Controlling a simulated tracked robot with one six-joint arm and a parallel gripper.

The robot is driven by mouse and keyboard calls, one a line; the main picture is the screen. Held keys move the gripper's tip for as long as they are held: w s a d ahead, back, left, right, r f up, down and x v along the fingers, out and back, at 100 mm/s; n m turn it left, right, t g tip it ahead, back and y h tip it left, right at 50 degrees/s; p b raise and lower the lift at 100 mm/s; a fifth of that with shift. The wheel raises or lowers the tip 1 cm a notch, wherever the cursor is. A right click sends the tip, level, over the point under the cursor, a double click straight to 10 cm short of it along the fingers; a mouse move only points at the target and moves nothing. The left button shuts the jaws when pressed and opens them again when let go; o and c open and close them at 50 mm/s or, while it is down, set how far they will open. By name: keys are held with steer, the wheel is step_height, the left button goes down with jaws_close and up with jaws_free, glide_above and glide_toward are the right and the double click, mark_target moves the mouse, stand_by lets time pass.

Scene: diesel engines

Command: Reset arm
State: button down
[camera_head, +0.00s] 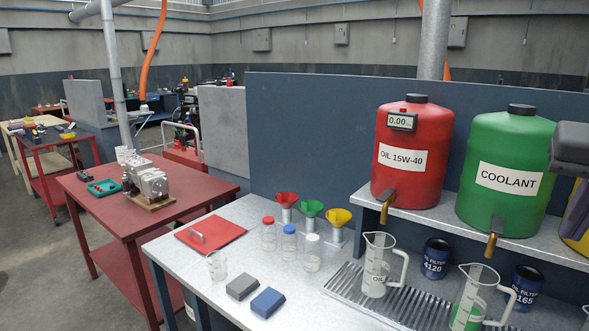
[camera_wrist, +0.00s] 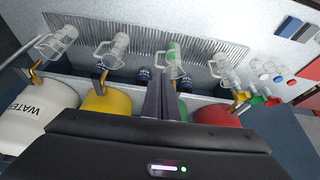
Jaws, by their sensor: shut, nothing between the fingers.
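My gripper (camera_wrist: 160,84) shows in the wrist view with its two dark fingers together and nothing between them. It points over the shelf and the ribbed drip tray (camera_wrist: 150,36), apart from the jugs as far as I can tell. In the head view a dark grey part of my arm (camera_head: 572,146) cuts in at the right edge, in front of the yellow tank; the fingertips cannot be made out there.
A red oil tank (camera_head: 411,150) and green coolant tank (camera_head: 506,172) stand on the shelf. Clear jugs (camera_head: 374,272) stand on the tray below, one holding green liquid (camera_head: 468,318). Funnels, jars and oil filters (camera_head: 435,258) are close by. A red table (camera_head: 100,215) stands left.

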steer(key=s+a+f+n+t+y, duration=0.1)
steer(key=a+f+n, duration=0.6)
steer(key=a+f, duration=1.8)
steer(key=shift+s+f+t+y, duration=0.4)
steer(key=shift+s+f+y, duration=0.5)
steer(key=shift+s, duration=0.1)
